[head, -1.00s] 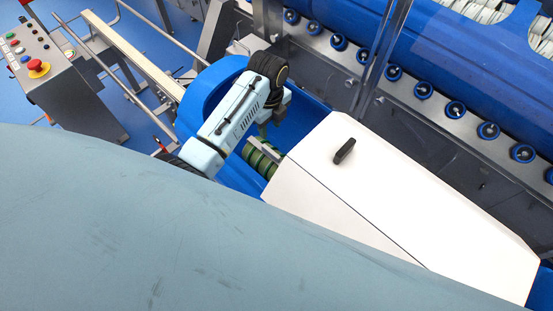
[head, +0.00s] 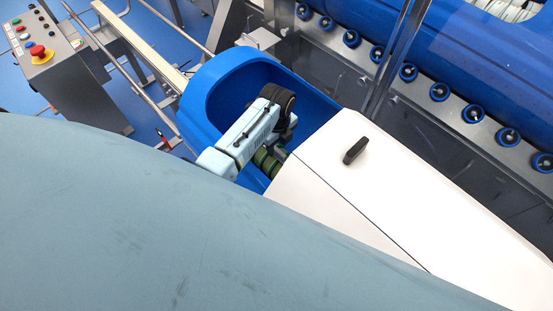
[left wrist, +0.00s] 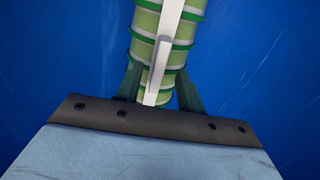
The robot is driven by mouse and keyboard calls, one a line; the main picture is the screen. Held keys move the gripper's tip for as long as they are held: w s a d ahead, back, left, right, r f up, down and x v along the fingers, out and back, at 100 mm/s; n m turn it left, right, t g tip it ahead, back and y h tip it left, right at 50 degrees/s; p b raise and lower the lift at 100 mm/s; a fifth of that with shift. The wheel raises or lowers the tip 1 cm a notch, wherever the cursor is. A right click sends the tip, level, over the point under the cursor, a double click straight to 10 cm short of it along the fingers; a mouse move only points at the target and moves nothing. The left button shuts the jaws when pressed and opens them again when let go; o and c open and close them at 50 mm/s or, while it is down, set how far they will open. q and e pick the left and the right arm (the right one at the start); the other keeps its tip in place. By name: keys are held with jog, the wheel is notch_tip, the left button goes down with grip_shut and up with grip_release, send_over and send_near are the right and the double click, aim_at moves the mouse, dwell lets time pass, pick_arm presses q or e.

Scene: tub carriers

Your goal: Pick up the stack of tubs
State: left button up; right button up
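The stack of tubs shows in the left wrist view (left wrist: 177,30) as a column of green tubs with pale bands. A white carrier strip with a grey handle (left wrist: 158,62) runs along it. In the head view a short part of the stack (head: 264,161) shows beside the white cover, inside the blue bin (head: 225,88). My left gripper (left wrist: 160,88) is open, with its two dark fingers apart on either side of the handle and strip. I cannot tell whether they touch. In the head view the left gripper (head: 278,143) is mostly hidden by its arm. My right gripper is out of view.
The white cover (head: 400,195) with a black handle adjoins the bin on the right. A steel frame with blue rollers (head: 440,92) stands behind. A control panel (head: 40,50) and metal rails are at the left.

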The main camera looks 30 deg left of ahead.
aim_at(276, 150)
pick_arm(q)
jog(key=shift+s+f+b, duration=0.1)
jog(key=shift+f+b, duration=0.25)
jog(key=shift+f, duration=1.1)
grip_shut()
jog(key=shift+s+f, duration=0.15)
jog(key=shift+s, duration=0.1)
jog(key=shift+w, duration=0.15)
